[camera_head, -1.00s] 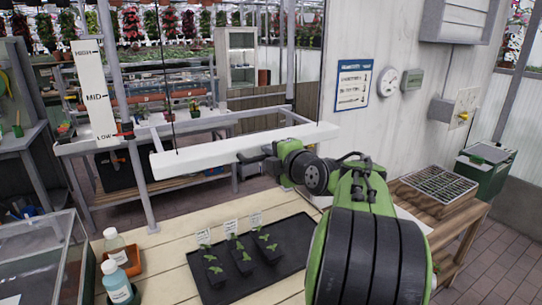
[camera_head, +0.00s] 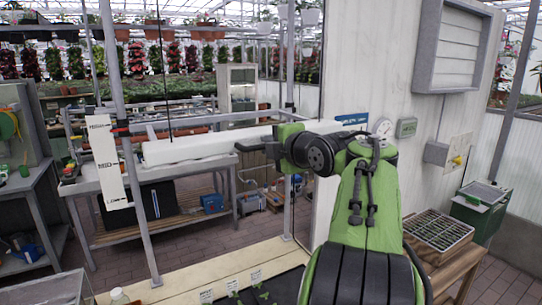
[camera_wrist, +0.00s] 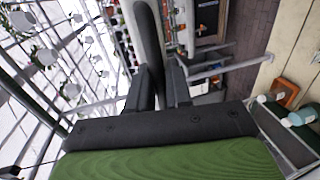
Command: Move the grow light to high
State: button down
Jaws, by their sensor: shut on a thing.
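The grow light (camera_head: 195,148) is a long white bar hanging on a thin cord above the bench. My gripper (camera_head: 268,146) is shut on its dark handle (camera_head: 250,147) at the bar's near side. In the wrist view, a dark bar (camera_wrist: 149,40) stands between the fingers (camera_wrist: 160,88). The white height board (camera_head: 107,175) at the left carries HIGH, MID and LOW marks. A red pointer (camera_head: 121,131) on the post sits close to the HIGH mark, slightly below its label and well above MID.
A seedling tray (camera_head: 285,287) with white labels lies on the wooden bench (camera_head: 190,272) below. A post (camera_head: 135,190) stands beside the board.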

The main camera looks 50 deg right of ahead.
jog(key=shift+r+p, duration=0.45)
jog(key=shift+r, duration=0.85)
jog(key=c, duration=1.2)
grip_release()
jog(key=shift+f, duration=0.1)
jog(key=shift+s+a, duration=0.1)
jog(key=shift+s, duration=0.2)
jog(key=p+v, duration=0.1)
jog(key=v, duration=1.4)
jog(key=shift+s+a+p, duration=0.1)
jog(key=shift+s+p, duration=0.05)
jog(key=shift+p, duration=0.2)
